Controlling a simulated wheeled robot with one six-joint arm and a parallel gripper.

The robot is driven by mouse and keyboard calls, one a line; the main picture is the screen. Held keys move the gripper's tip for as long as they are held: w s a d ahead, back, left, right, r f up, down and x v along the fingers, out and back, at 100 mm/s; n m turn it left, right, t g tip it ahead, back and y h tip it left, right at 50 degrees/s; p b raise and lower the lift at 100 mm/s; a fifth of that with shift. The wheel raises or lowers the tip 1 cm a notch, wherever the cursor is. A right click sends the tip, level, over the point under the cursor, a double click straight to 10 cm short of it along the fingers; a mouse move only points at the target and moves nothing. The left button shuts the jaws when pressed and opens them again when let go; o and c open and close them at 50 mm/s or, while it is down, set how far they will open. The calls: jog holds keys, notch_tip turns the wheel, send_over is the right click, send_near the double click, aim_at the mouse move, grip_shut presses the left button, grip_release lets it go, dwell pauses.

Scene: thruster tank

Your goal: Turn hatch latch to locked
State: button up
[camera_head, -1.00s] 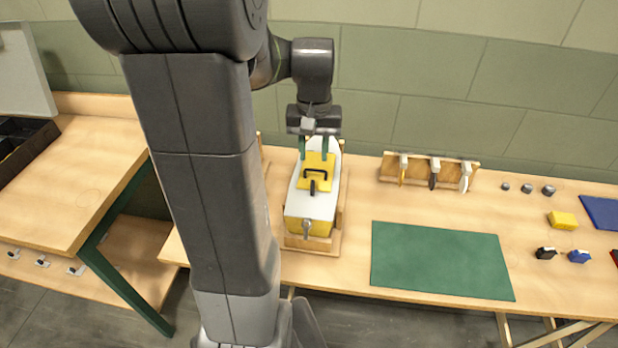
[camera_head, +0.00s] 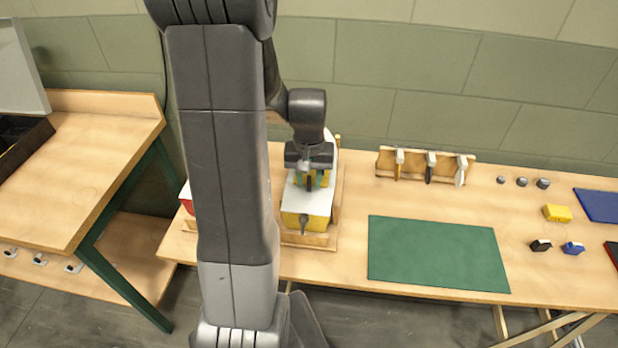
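The model boat (camera_head: 316,206), with a white deck and yellow sides, sits in a wooden cradle (camera_head: 312,239) on the bench. The yellow hatch on its deck is mostly hidden by my gripper (camera_head: 309,181); only small yellow patches show. A small dark part, which looks like the hatch latch (camera_head: 308,184), shows between or just in front of the fingers. My gripper points down over the hatch, low at deck height. I cannot tell whether the fingers touch the latch, how far apart they are, or which way the latch is turned. The hatch handle is hidden.
A rack with several tools (camera_head: 428,165) stands behind a green mat (camera_head: 438,254). Small knobs (camera_head: 522,182), a yellow block (camera_head: 556,213), and black and blue pieces (camera_head: 572,248) lie to the right. A red item (camera_head: 187,196) shows left of my arm. The mat is bare.

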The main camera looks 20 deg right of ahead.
aim_at(309, 182)
grip_shut()
jog(key=shift+m, duration=0.7)
jog(key=shift+o, duration=0.8)
grip_release()
notch_tip(309, 182, up, 14)
jog(key=shift+b, duration=0.45)
jog(key=shift+f, duration=0.1)
